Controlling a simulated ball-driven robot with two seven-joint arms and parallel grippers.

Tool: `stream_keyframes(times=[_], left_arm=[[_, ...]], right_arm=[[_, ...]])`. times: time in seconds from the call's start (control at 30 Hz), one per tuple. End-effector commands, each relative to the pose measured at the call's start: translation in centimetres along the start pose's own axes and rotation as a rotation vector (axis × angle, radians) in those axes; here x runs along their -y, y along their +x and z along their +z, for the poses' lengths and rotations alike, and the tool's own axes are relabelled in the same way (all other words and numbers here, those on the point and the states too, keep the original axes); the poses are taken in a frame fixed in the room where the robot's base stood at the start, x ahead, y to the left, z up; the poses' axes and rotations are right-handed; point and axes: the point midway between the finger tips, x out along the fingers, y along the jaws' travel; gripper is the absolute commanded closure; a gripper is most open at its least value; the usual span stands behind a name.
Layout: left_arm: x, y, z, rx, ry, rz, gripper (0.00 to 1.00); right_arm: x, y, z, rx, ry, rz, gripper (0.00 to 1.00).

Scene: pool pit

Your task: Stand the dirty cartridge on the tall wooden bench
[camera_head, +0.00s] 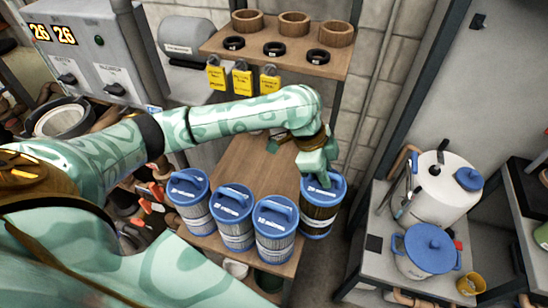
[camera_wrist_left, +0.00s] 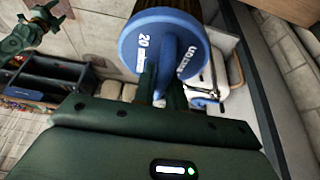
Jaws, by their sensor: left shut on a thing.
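The dirty cartridge (camera_head: 317,221) has a blue cap with a handle and a brownish pleated body with a pale label. In the left wrist view its round blue cap (camera_wrist_left: 136,42) shows, with the body mostly hidden. My left gripper (camera_head: 321,177) is shut on the cap's handle from above, and the cartridge looks upright. It is at the right edge of the wooden bench (camera_head: 242,155); I cannot tell whether its base touches the wood. My right gripper (camera_wrist_left: 45,14) seems to show at the wrist view's upper left; its jaws are unclear.
Three cleaner blue-capped cartridges stand in a row, the left one (camera_head: 189,201), the middle one (camera_head: 232,216) and the right one (camera_head: 275,228), close beside the dirty one. A shelf (camera_head: 275,57) with rings is behind. A metal table (camera_head: 375,270) with pots stands at right.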

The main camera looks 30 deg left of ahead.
Motion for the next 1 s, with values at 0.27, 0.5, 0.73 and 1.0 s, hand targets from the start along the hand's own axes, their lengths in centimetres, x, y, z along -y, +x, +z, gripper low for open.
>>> stream_keyframes(times=[0.27, 0.5, 0.73, 1.0], left_arm=[[2.5, -2.3, 5.0, 0.003, -0.005, -0.005, 1.00], [5.0, -4.6, 10.1, 0.001, -0.004, -0.004, 1.00], [6.3, -5.9, 12.8, -0.001, -0.001, -0.002, 1.00], [6.4, -3.9, 14.2, -0.001, -0.002, 0.000, 1.00]], right_arm=[[-0.2, 0.1, 0.2, 0.004, 0.001, 0.002, 0.45], [-0.2, 0.2, 0.0, 0.001, 0.001, 0.003, 0.45], [0.1, 0.3, -0.2, -0.002, 0.003, 0.000, 0.45], [0.3, 0.7, -0.3, -0.004, 0.004, -0.003, 0.45]])
